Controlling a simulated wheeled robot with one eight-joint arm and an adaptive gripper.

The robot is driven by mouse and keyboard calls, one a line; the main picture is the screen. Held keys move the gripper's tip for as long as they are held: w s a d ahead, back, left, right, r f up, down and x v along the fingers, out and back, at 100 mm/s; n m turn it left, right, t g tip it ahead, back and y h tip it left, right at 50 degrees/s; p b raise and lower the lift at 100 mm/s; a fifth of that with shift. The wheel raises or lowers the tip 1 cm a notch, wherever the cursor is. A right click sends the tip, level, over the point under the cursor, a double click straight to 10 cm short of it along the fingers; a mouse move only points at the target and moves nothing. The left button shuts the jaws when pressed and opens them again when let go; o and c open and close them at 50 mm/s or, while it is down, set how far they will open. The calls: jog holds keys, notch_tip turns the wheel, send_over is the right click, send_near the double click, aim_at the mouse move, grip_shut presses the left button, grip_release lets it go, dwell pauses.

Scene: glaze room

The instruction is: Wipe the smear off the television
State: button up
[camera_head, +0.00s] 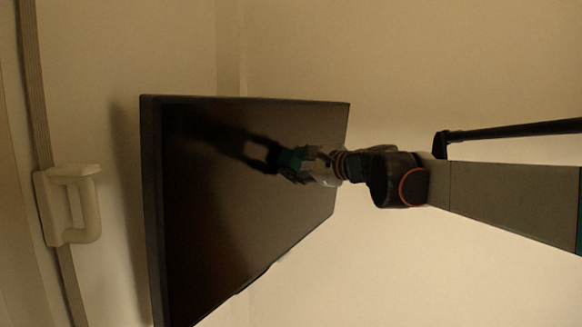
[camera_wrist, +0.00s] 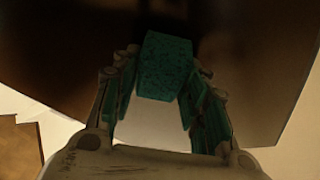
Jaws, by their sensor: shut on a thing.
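The television (camera_head: 235,215) is a dark, glossy flat screen seen at an angle in the head view, and it fills much of the wrist view (camera_wrist: 60,50). My gripper (camera_head: 296,163) is in front of the screen's right half. It is shut on a teal sponge (camera_head: 288,160), which sticks out past the fingertips towards the screen. The sponge also shows between the fingers in the wrist view (camera_wrist: 166,66). I cannot tell whether it touches the glass. A dark reflection of the arm lies on the screen. I cannot make out a distinct smear in either view.
A pale handle (camera_head: 85,205) is fixed at the left, beside a ribbed strip (camera_head: 42,120). A plain beige wall (camera_head: 400,60) stands behind the television. The space around my arm looks clear.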

aim_at(302, 163)
jog(key=shift+w+d+f, duration=0.1)
jog(key=shift+w+d, duration=0.3)
jog(key=shift+w, duration=0.25)
jog(key=shift+w+d, duration=0.4)
jog(key=shift+w, duration=0.25)
jog(key=shift+s, duration=0.1)
jog(key=shift+s+a, duration=1.1)
jog(key=shift+s, duration=0.6)
jog(key=shift+s+a, duration=1.1)
jog(key=shift+s, duration=0.55)
jog(key=shift+s+a, duration=1.1)
jog(key=shift+s, duration=0.6)
jog(key=shift+d, duration=0.15)
jog(key=shift+s+d+f, duration=0.1)
jog(key=shift+s+d, duration=0.45)
jog(key=shift+d, duration=0.25)
jog(key=shift+s+d+f, duration=0.15)
jog(key=shift+s+d, duration=0.35)
jog(key=shift+d, duration=0.3)
jog(key=shift+s+d+f, duration=0.1)
jog(key=shift+s+d, duration=0.45)
jog(key=shift+d, duration=0.25)
